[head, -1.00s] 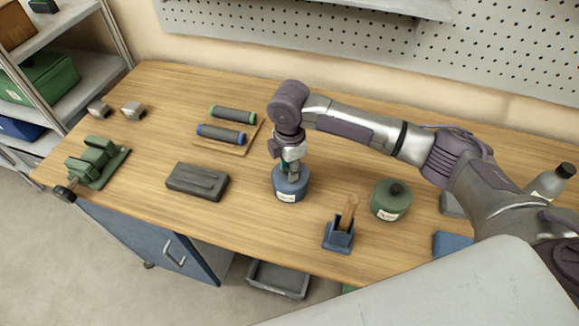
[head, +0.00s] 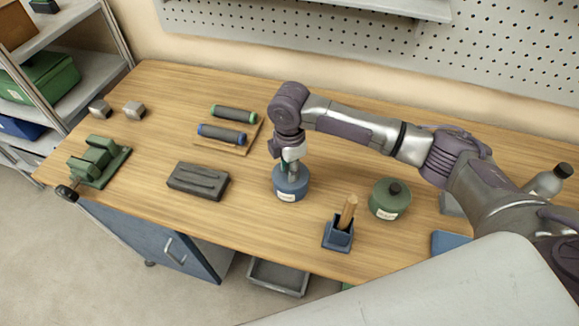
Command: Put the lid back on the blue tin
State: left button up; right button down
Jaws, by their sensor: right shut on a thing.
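The blue tin (head: 290,190) stands upright on the wooden workbench, near the middle, with a pale label on its front. My right gripper (head: 290,170) points down at the top of the tin, with its fingers closed on the lid's knob, which they mostly hide. The blue lid (head: 301,180) is at the top of the tin; whether it is fully seated I cannot tell. My left gripper is not in view.
A green tin (head: 390,200) with a dark knob stands to the right. A blue holder (head: 338,235) with a wooden handle is in front. A grey block (head: 198,181), two rollers on a board (head: 226,147) and a green vise (head: 98,161) are to the left.

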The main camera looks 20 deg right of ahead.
jog(key=shift+f+p, duration=0.15)
jog(key=shift+p, duration=1.05)
dwell(1.2)
dwell(0.4)
jog(key=shift+c, duration=1.6)
grip_release()
notch_tip(320, 180, up, 5)
jog(key=p, duration=0.5)
jog(key=shift+f, duration=0.15)
jog(key=shift+r+p, duration=1.05)
jog(key=shift+r, duration=0.1)
